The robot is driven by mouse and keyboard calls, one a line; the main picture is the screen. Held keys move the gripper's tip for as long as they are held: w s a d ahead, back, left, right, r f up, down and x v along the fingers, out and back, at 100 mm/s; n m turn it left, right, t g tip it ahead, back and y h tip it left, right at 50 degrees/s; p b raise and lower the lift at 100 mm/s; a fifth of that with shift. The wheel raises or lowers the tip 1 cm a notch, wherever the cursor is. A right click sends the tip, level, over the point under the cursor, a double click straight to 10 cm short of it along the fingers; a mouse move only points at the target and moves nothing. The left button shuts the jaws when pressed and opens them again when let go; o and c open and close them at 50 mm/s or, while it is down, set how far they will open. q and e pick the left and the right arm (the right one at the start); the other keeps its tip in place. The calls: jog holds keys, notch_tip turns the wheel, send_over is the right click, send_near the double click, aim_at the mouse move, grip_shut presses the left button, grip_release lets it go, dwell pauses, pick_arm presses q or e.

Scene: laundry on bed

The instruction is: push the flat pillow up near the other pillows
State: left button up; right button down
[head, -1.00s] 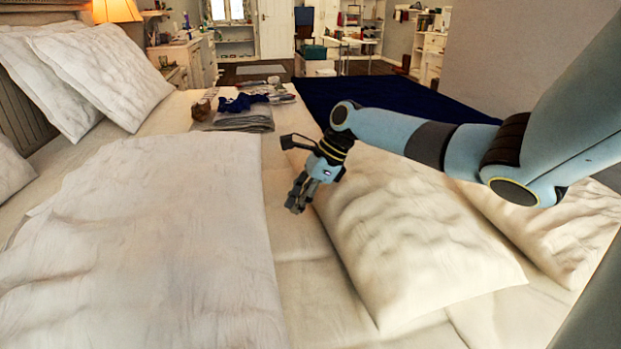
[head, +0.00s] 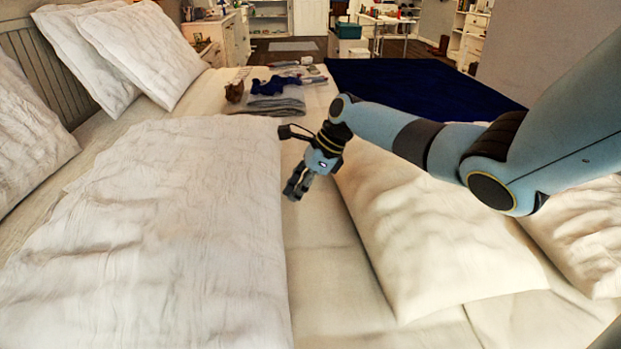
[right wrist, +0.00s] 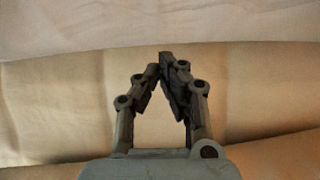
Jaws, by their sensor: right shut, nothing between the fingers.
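A large flat white pillow (head: 180,235) lies on the bed in the left and middle of the head view. Two upright pillows (head: 145,50) lean near the headboard behind it, and another pillow (head: 28,135) shows at the left edge. My right gripper (head: 291,194) is shut and empty. It points down just beside the flat pillow's right edge; I cannot tell whether it touches. In the right wrist view its fingertips (right wrist: 160,62) come together over cream bedding, with a paler white surface at the top. My left gripper is not in view.
Two more pillows (head: 430,240) lie on the bed to the right, under and beside my right arm. A strip of bare sheet (head: 325,265) runs between them and the flat pillow. Folded grey cloth (head: 268,106) with small items lies at the far side.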

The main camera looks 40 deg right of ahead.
jog(key=w+a, duration=0.3)
jog(key=a, duration=0.1)
jog(key=w+a, duration=0.2)
jog(key=shift+w+a+r+p, duration=0.25)
jog(key=shift+w+a+p, duration=0.05)
jog(key=shift+a+p, duration=0.1)
jog(key=w+a+b, duration=0.1)
jog(key=w+a, duration=0.3)
jog(key=a, duration=0.1)
jog(key=w+a+b, duration=0.1)
jog(key=w+a, duration=0.1)
jog(key=shift+w+a+f+b, duration=0.15)
jog(key=shift+w+f+b, duration=0.05)
jog(key=shift+f+b, duration=0.1)
jog(key=shift+w+a+r, duration=0.15)
jog(key=shift+w+a, duration=0.05)
jog(key=shift+a, duration=0.05)
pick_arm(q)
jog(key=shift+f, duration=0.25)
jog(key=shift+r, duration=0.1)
pick_arm(e)
jog(key=shift+d, duration=0.1)
